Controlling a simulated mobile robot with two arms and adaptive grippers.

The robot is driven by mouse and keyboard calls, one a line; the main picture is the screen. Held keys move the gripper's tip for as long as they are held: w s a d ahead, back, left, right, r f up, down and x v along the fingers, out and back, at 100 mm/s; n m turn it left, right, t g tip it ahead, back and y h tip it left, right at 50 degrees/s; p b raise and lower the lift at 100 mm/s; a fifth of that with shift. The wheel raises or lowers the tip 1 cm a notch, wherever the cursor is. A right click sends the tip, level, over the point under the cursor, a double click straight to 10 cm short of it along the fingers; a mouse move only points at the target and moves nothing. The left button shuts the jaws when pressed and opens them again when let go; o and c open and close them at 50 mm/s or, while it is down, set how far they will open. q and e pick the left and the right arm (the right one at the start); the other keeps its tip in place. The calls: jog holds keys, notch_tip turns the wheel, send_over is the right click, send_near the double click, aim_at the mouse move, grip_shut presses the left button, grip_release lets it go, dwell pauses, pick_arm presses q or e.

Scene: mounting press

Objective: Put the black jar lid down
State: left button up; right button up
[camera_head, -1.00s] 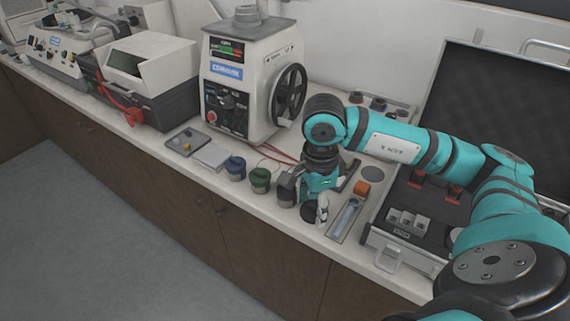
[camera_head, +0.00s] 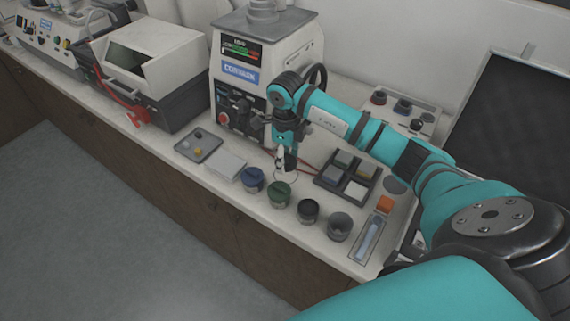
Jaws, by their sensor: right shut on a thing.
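My right gripper (camera_head: 286,162) is shut, pointing down above the bench behind the blue and green jars. A small dark piece at its fingertips looks like the black jar lid (camera_head: 291,161), mostly hidden by the fingers. A blue jar (camera_head: 252,181), a green jar (camera_head: 279,195), a black jar (camera_head: 308,212) and a grey jar (camera_head: 339,229) stand in a row along the front of the bench. I cannot tell whether the lid touches the bench. My left gripper is not in view.
A flat pale pad (camera_head: 225,163) and a small grey tray (camera_head: 198,146) lie to the left.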

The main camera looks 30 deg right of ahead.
aim_at(285, 174)
jog(key=shift+f, duration=0.7)
notch_tip(285, 174, down, 3)
jog(key=shift+f+p, duration=0.1)
jog(key=shift+p, duration=0.35)
jog(key=shift+w+f, duration=0.1)
jog(key=shift+f, duration=0.2)
jog(key=o, duration=0.7)
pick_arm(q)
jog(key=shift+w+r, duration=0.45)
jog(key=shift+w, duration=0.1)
pick_arm(e)
jog(key=shift+o, duration=0.2)
jog(key=shift+r, duration=0.1)
jog(key=shift+r, duration=0.25)
pick_arm(q)
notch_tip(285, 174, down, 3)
jog(key=b, duration=0.3)
pick_arm(e)
notch_tip(285, 174, up, 12)
jog(key=shift+f, duration=0.1)
